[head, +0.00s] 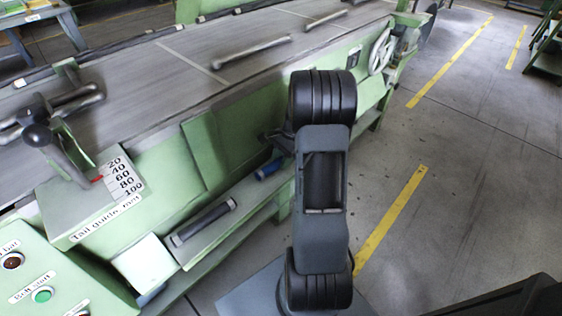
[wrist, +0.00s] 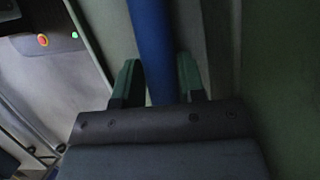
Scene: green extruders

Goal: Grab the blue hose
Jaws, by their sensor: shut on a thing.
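The blue hose (wrist: 150,35) runs from the top edge of the wrist view down between the two green fingers of my gripper (wrist: 157,72). The fingers stand on either side of it, and my gripper is shut on it. The hose's lower part is hidden behind the dark gripper body. In the head view a short blue piece of the hose (head: 268,169) shows at the green machine's lower ledge, just left of my arm. My gripper is mostly hidden behind my arm there.
The green machine (head: 160,160) with its grey belt (head: 230,65) fills the left. A dark cylinder (head: 204,222) lies on the lower ledge. A panel with buttons (head: 42,295) stands at lower left. The grey floor (head: 450,170) with yellow lines is clear on the right.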

